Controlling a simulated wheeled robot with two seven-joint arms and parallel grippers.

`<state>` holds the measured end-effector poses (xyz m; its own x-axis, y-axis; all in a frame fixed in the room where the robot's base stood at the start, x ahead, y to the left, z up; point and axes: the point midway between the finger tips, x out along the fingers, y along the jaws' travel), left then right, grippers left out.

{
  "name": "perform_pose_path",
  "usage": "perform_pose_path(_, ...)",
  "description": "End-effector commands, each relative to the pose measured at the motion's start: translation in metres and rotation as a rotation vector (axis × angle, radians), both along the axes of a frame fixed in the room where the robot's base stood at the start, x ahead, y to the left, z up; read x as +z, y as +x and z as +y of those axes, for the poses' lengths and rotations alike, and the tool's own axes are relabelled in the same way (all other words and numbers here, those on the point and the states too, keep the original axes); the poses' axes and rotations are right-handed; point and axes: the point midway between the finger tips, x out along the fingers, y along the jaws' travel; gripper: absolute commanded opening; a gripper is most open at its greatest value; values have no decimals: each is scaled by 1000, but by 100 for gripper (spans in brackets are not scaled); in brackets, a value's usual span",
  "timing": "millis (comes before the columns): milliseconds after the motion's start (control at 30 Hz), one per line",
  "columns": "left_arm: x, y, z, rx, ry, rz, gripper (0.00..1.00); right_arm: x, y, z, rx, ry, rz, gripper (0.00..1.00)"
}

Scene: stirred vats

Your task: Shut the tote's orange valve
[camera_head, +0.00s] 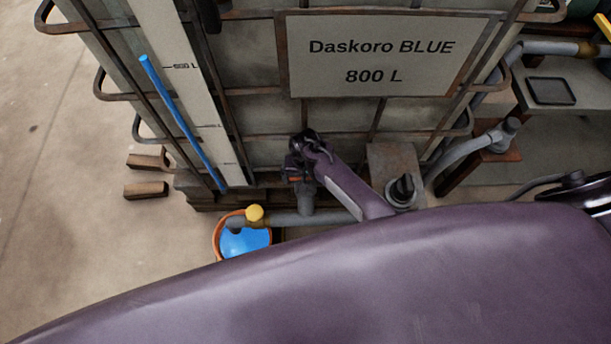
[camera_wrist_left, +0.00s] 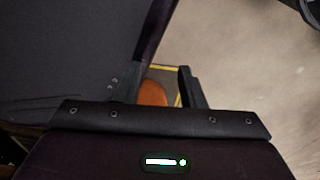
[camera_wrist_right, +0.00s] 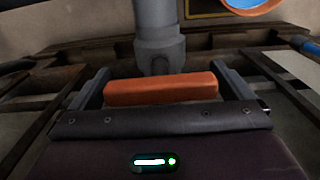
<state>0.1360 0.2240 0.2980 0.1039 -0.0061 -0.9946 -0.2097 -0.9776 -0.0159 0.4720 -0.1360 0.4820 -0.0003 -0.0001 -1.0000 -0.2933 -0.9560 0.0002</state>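The tote (camera_head: 255,115), a caged tank labelled "Daskoro BLUE 800 L", stands at the back in the head view. Its orange valve handle (camera_wrist_right: 160,89) lies crosswise between my right gripper's fingers (camera_wrist_right: 160,88), below a grey pipe fitting (camera_wrist_right: 158,45). The fingers are wide apart, close to the handle's two ends; I cannot tell if they touch. In the head view my right gripper (camera_head: 299,168) is low at the tote's front, with a sliver of orange showing beneath it. My left gripper (camera_wrist_left: 150,88) is open and shows only in its wrist view.
A grey box with a black knob (camera_head: 402,189) is right of my right gripper. Wooden blocks (camera_head: 146,190) lie at left. My purple arm covers the foreground.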

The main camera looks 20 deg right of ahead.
Motion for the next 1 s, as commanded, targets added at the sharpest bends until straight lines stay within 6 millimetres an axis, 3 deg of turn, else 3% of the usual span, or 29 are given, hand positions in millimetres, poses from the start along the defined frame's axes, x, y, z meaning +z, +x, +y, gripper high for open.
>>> perform_pose_path(133,4,0,0,0,-1,-5,36,10,0,0,1,0,-2,100)
perform_pose_path(267,4,-24,5,-3,3,15,36,32,0,0,1,0,-2,100)
perform_pose_path(533,11,-29,6,-4,3,14,36,71,0,0,-1,0,-1,100)
perform_pose_path(1000,12,-28,6,-4,2,13,36,78,0,0,-1,-1,1,100)
